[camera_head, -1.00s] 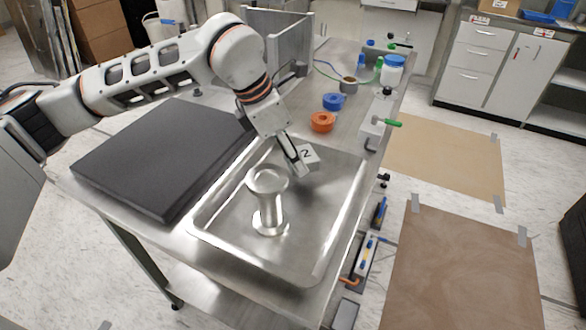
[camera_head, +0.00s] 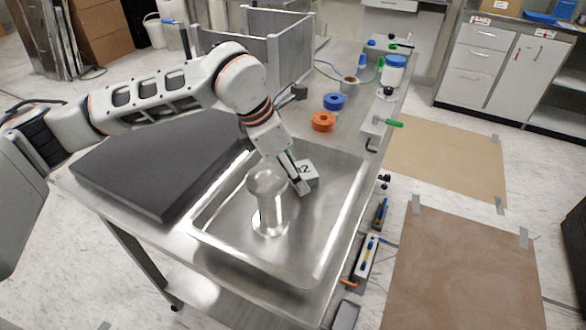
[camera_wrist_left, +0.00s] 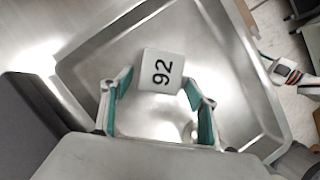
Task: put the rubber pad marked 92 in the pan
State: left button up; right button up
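The rubber pad marked 92 (camera_head: 308,171) is a light grey block with a black number. It shows clearly in the left wrist view (camera_wrist_left: 161,71), between the tips of my left gripper (camera_wrist_left: 158,76). The head view shows my left gripper (camera_head: 303,188) reaching down over the pan with its fingers on the pad. The pan (camera_head: 215,245) is a wide, shallow metal tray on the bench. The pad is over or inside the pan's back part; I cannot tell whether it touches the floor. My right gripper is out of view.
A shiny flanged metal cylinder (camera_head: 269,205) stands upright in the pan, close to my left gripper. A thick black slab (camera_head: 155,160) lies left of the pan. Orange (camera_head: 323,121) and blue (camera_head: 334,101) rings sit behind it. The pan's front right floor is clear.

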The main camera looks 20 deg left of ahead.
pick_arm(q)
jog(key=shift+r, duration=0.1)
jog(key=shift+r, duration=0.3)
jog(key=p+v, duration=0.1)
jog(key=v, duration=1)
jog(key=shift+s+a+r, duration=0.2)
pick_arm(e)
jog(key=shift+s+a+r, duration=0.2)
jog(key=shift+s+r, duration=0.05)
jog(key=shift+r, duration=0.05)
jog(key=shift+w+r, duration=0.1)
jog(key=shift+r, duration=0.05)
